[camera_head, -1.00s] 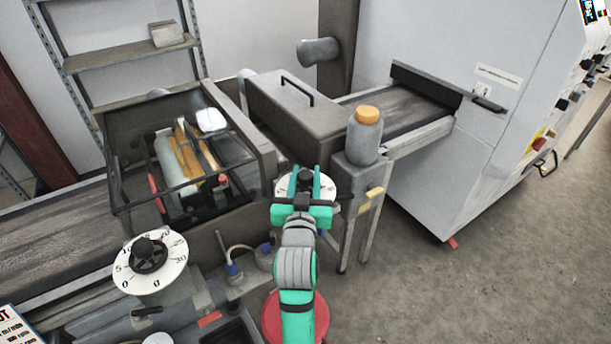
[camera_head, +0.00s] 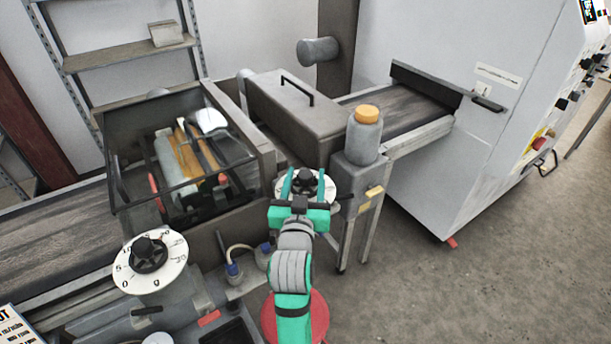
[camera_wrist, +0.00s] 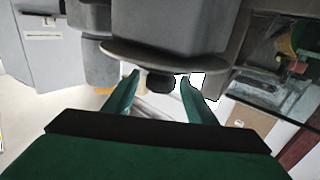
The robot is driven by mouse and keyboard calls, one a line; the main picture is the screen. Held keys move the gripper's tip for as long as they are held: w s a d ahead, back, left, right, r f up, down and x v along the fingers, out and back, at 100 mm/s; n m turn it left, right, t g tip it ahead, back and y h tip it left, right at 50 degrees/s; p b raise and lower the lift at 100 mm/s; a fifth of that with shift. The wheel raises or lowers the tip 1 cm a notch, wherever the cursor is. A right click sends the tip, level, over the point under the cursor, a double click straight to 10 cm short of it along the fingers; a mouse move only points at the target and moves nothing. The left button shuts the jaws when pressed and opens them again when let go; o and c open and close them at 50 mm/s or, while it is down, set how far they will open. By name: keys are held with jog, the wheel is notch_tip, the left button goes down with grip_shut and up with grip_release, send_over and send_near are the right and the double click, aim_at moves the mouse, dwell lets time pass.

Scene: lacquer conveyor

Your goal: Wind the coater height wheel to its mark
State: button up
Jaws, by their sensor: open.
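A white dial wheel with a black hub knob (camera_head: 307,181) sits on the near side of the machine, beyond my gripper. A second white dial (camera_head: 176,270), with printed numbers and a black knob, is at the lower left. I cannot tell from labels which one is the coater height wheel. My gripper (camera_head: 304,184) is open, its two green fingers pointing at the right-hand wheel. In the wrist view my fingertips (camera_wrist: 158,80) stand either side of the black knob (camera_wrist: 160,84), below the wheel's disc (camera_wrist: 125,54) seen nearly edge-on. Contact cannot be told. The wheel's mark is not readable.
A glass-hooded coater (camera_head: 125,130) stands left of the wheel. A jar with an orange lid (camera_head: 364,140) stands on a post close to the right. Blue-capped fittings with a hose (camera_head: 234,270) lie left of my arm. Open floor (camera_head: 480,290) is at the right.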

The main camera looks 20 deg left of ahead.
jog(key=v, duration=1)
jog(key=shift+a+f, duration=0.1)
jog(key=shift+a, duration=0.05)
jog(key=s+d+f+h, duration=0.1)
jog(key=s+d+f, duration=0.25)
jog(key=f, duration=0.25)
jog(key=s+d+f+m+g, duration=0.1)
jog(key=s+d+f, duration=0.1)
jog(key=s+f, duration=0.25)
jog(key=s+d+f+h, duration=0.1)
jog(key=s+d+f, duration=0.2)
jog(key=f, duration=0.3)
jog(key=s+d+f, duration=0.2)
jog(key=s+d, duration=0.1)
jog(key=s, duration=0.4)
jog(key=s+d+f+m+h, duration=0.1)
jog(key=s+d+f, duration=0.1)
jog(key=s, duration=0.6)
jog(key=s+d+f+g+h, duration=0.1)
jog(key=s+d+f, duration=0.1)
jog(key=s+d, duration=0.2)
jog(key=s, duration=0.3)
jog(key=shift+s+m, duration=0.2)
jog(key=shift+m, duration=0.2)
jog(key=c, duration=0.5)
jog(key=shift+w, duration=0.1)
